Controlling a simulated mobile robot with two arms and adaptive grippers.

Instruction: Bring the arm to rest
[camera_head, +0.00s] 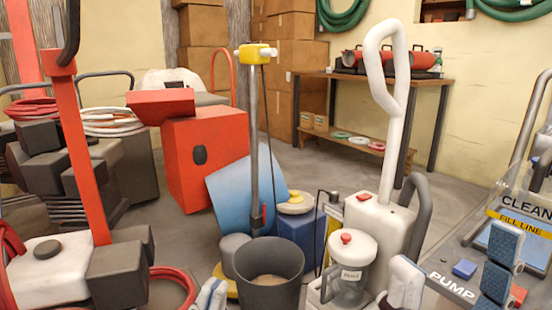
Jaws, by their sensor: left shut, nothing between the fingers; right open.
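My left gripper (212,289) shows at the bottom edge, left of centre. Its pale fingers are together with nothing between them, and the rest of it is cut off by the frame. It is just left of a dark grey bucket (268,262); I cannot tell whether they touch. My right gripper (454,247) is at the lower right, open and empty. One pale finger is on the left and one with blue pads on the right, in front of a clear container marked CLEAN and FILL LINE (520,207).
A white machine with a tall looped handle (388,212) and a clear jar (349,284) stand between the grippers. A blue block (464,268) lies near the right gripper. Red machines (200,150) crowd the left. Open floor (330,170) lies before the wooden table (400,82).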

